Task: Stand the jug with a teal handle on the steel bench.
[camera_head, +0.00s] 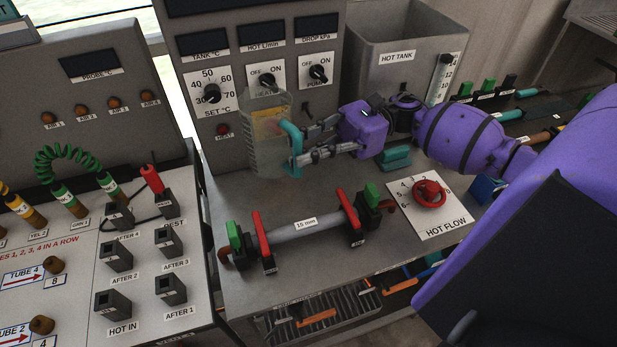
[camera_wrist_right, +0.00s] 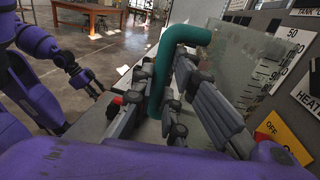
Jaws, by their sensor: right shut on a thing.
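The clear jug (camera_head: 260,155) with a teal handle (camera_head: 294,150) is upright, close to the front of the control panel at the back left of the steel bench (camera_head: 230,192). My right gripper (camera_head: 299,145) is shut on the teal handle. In the right wrist view the handle (camera_wrist_right: 160,75) sits between its fingers, with the clear jug wall (camera_wrist_right: 225,85) beyond. I cannot tell whether the jug's base touches the bench. My left gripper (camera_wrist_right: 92,88) is small and dark at the left of the right wrist view, away from the jug; its opening is unclear.
A grey 15 mm pipe (camera_head: 310,229) with red and green levers lies in front of the jug. The hot tank (camera_head: 398,85) stands behind my right wrist. A red hot-flow knob (camera_head: 429,193) is at right. Bare bench shows between jug and pipe.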

